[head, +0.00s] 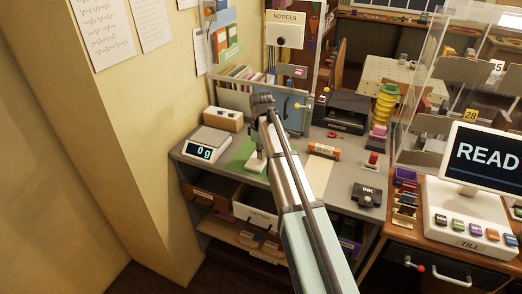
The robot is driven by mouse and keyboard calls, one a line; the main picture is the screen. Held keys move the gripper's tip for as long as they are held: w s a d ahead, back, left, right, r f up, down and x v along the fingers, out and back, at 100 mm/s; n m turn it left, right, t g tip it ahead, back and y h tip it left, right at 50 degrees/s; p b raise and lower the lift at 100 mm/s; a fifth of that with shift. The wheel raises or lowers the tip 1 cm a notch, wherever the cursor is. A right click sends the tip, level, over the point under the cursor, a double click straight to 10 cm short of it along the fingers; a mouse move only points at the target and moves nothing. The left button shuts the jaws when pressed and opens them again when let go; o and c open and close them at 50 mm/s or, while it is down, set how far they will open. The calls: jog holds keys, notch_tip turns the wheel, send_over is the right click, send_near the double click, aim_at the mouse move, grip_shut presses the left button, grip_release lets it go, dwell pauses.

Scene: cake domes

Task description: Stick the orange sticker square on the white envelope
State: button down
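My arm reaches up across the middle of the head view. Its dark end with my gripper (262,106) is above the grey counter, near a green mat (237,155). The fingertips cannot be made out, so I cannot tell whether it is open or shut. A pale, flat cream sheet (319,172) lies on the counter right of my arm; I cannot tell whether it is the white envelope. A small orange block with a pale label (323,152) stands behind it; I cannot tell whether it is the orange sticker square. My arm hides part of the counter and mat.
A scale reading 0 g (204,150) stands at the counter's left end. A black ink pad box (366,195) and a red-topped stamp (372,161) are at the right. A clear screen rises behind my gripper. A till (470,215) stands on the right-hand desk.

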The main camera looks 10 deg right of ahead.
jog(key=shift+f, duration=0.4)
jog(key=shift+f, duration=0.5)
dwell(1.3)
jog(key=c, duration=1.2)
grip_release()
jog(key=shift+c, duration=0.2)
notch_tip(320, 180, up, 12)
